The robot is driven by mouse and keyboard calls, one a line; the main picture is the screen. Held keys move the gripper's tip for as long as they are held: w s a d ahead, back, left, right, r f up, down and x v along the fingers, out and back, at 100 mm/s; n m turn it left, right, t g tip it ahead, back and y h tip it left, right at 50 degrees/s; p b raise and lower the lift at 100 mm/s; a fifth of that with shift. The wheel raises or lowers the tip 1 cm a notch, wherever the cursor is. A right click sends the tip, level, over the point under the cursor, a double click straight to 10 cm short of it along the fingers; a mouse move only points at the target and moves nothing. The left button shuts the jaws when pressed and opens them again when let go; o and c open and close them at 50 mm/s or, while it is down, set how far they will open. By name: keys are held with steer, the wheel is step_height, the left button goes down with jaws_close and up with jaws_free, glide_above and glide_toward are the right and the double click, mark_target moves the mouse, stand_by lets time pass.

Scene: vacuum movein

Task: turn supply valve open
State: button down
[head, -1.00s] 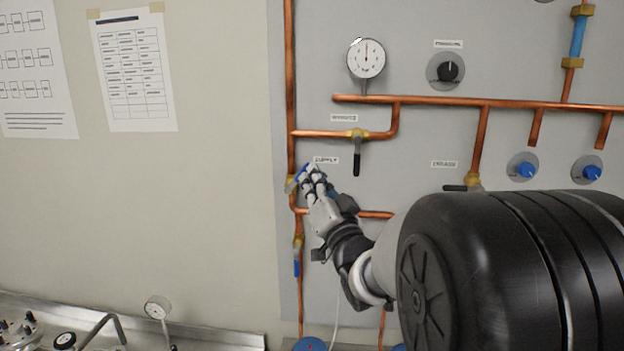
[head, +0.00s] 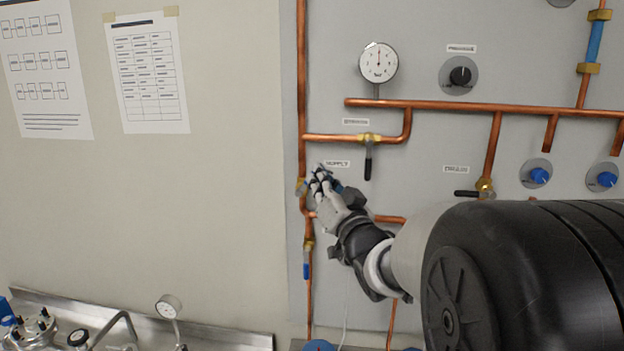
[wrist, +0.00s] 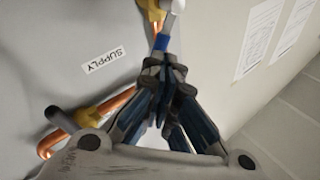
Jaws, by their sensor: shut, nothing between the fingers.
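The supply valve (head: 300,187) is a brass body on the vertical copper pipe at the panel's left edge, beside the SUPPLY label (head: 337,164). My gripper (head: 318,177) is shut and empty, close to the valve from the right, and hides part of it. In the wrist view, the valve's lever with a blue sleeve (wrist: 162,42) and a pale metal end lies just beyond my closed fingertips (wrist: 166,66). I cannot tell whether the fingertips touch the lever. The SUPPLY label (wrist: 104,60) shows to the left there.
A black-handled valve (head: 368,150) and a gauge (head: 378,62) are up and right of my gripper. A smaller blue-handled valve (head: 307,262) hangs below on the pipe. A metal counter (head: 230,340) runs along the bottom left. The wall on the left is clear except for papers (head: 148,72).

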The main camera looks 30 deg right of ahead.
steer(key=shift+w+a+r+n+g+y+p, duration=0.15)
steer(key=shift+w+a+r+n+g+p, duration=0.25)
steer(key=shift+n+p, duration=0.45)
steer(key=shift+w+a+r+n+g+y+p, duration=0.2)
steer(key=shift+a+n+g+p, duration=0.35)
steer(key=shift+n, duration=0.4)
steer(key=shift+w+a+r+n+g+y+p, duration=0.2)
steer(key=shift+a+r+n+g+p, duration=0.25)
steer(key=shift+n+p, duration=0.45)
steer(key=shift+f, duration=0.25)
